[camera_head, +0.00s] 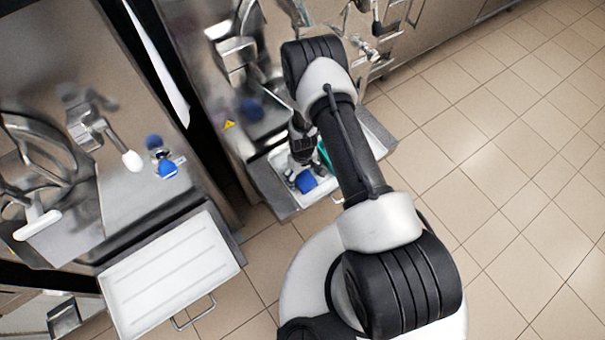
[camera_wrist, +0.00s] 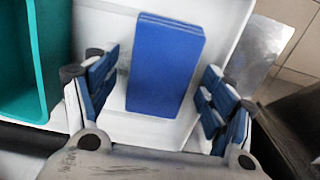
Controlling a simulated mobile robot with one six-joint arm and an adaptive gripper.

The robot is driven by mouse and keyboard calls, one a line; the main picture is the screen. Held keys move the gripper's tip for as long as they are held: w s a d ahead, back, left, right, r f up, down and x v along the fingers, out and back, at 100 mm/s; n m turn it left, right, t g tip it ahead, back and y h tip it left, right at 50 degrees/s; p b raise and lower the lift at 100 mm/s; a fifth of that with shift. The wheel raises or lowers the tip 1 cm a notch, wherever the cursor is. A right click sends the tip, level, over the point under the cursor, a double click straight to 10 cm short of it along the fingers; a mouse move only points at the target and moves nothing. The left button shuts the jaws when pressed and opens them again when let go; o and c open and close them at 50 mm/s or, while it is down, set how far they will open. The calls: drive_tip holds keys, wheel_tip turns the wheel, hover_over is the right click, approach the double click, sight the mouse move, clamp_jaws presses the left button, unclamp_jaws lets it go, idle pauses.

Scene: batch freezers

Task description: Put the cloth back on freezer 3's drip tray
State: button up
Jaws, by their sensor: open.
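A blue folded cloth (camera_wrist: 166,66) lies flat on a white tray surface (camera_wrist: 232,20) in the wrist view. My gripper (camera_wrist: 162,82) is open, with one blue-padded finger on each side of the cloth and gaps between. In the head view my gripper (camera_head: 301,168) points down over the white tray (camera_head: 335,184) at the front of the middle freezer. A blue patch there (camera_head: 307,181) looks like the cloth, partly hidden by my arm. Another white drip tray (camera_head: 168,270), at the left freezer, is empty. I cannot read which freezer is number 3.
A teal container (camera_wrist: 22,62) stands left of the cloth, close to my left finger. Open tiled floor (camera_head: 510,190) lies to the right.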

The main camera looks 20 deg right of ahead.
sight(303, 176)
drive_tip(key=shift+r, duration=0.1)
wheel_tip(303, 176, up, 12)
drive_tip(key=p, duration=0.3)
idle(0.6)
